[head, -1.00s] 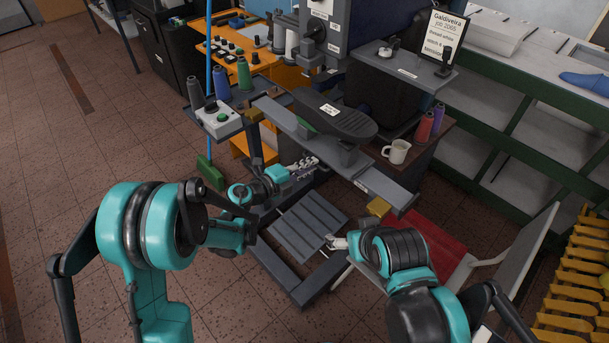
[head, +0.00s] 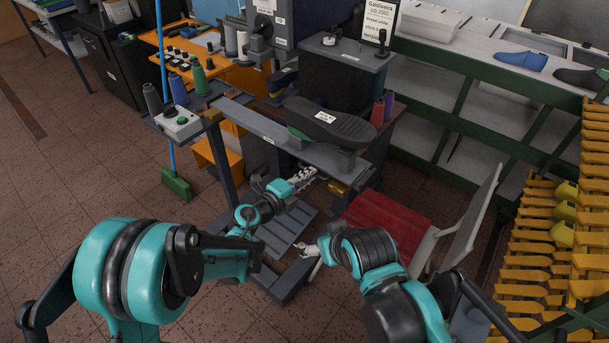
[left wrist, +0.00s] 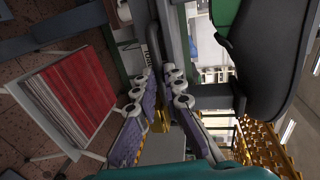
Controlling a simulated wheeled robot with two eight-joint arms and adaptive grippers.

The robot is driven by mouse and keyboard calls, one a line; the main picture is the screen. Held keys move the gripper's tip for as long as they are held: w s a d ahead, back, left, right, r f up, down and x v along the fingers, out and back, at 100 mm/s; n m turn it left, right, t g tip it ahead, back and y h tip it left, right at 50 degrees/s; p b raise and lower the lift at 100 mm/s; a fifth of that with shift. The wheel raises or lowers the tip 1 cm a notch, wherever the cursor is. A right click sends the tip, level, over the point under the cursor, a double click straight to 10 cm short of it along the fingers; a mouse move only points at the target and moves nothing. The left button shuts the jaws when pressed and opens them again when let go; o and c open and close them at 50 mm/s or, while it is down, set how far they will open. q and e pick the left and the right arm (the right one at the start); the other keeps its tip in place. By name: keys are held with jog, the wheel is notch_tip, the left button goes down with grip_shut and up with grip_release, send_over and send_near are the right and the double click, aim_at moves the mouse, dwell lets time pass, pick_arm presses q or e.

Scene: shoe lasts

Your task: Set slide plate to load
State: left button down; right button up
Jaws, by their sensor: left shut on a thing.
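The slide plate (head: 344,162) carries a black sole-shaped form (head: 338,125) with a white label. It stands near the right end of a long grey rail (head: 240,118), and a labelled stretch of rail is bare on its left. My left gripper (head: 308,174) is shut at the front edge of the plate, below the form; the exact grip is partly hidden. In the left wrist view its fingers (left wrist: 162,82) close together beside the dark form (left wrist: 268,60). My right gripper (head: 307,249) is low in front, apart from the plate; its opening is too small to judge.
A red-topped seat (head: 388,222) stands just right of the rail's end. A switch box (head: 178,122) and thread spools (head: 198,76) are at the left. Yellow racks (head: 545,250) are at the far right.

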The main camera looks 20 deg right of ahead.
pick_arm(q)
jog(key=shift+s+d+f, duration=0.1)
jog(key=shift+s+d, duration=0.05)
jog(key=shift+s, duration=0.05)
jog(key=c, duration=1.6)
grip_release()
jog(key=v, duration=1.2)
